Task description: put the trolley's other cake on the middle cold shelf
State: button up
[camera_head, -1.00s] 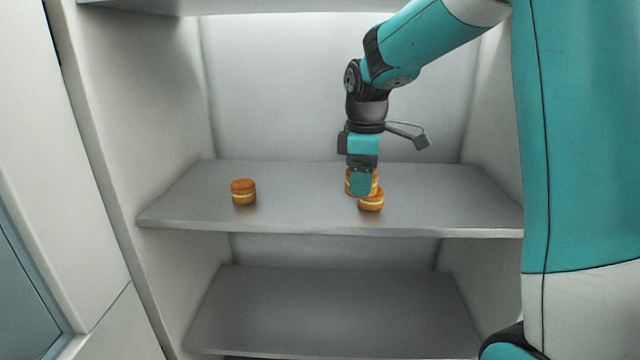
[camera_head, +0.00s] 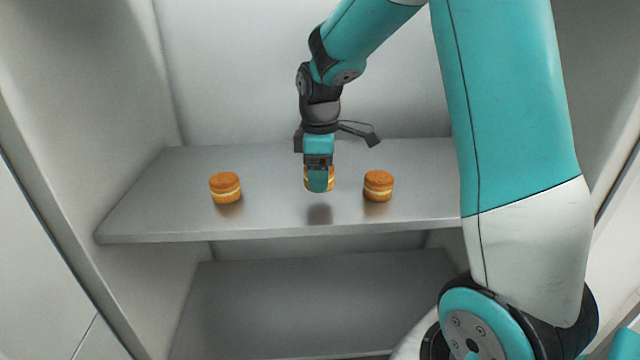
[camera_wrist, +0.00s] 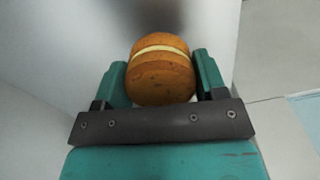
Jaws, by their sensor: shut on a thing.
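My gripper (camera_head: 319,182) is shut on a round orange-brown cake with a pale cream band (camera_head: 331,180). The held cake (camera_wrist: 161,77) also shows between the green fingers in the wrist view. It hangs a little above the middle cold shelf (camera_head: 270,218), with a dark shadow below it. One like cake (camera_head: 225,188) stands on the shelf to the left. Another like cake (camera_head: 378,186) stands on the shelf to the right. The held cake is apart from both. In the head view my fingers hide much of it.
A lower shelf (camera_head: 300,300) below is empty where it shows. The cabinet's left wall (camera_head: 85,110) bounds the shelf. Bare shelf lies between the left cake and my gripper. My arm hides the shelf's right end. The trolley is not in view.

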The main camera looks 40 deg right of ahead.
jog(key=shift+f, duration=1.45)
jog(key=shift+f, duration=0.2)
jog(key=o, duration=0.7)
notch_tip(320, 180, up, 12)
jog(key=shift+r+p, duration=0.2)
jog(key=shift+p, duration=0.25)
jog(key=s+a+y, duration=0.1)
jog(key=s+a, duration=0.6)
jog(key=s+a+f+m+y, duration=0.1)
jog(key=s+a, duration=0.7)
jog(key=s+a+f+m+y, duration=0.1)
jog(key=s+a+y, duration=0.1)
jog(key=s+a, duration=0.5)
jog(key=shift+s+a, duration=0.15)
jog(key=shift+a, duration=0.15)
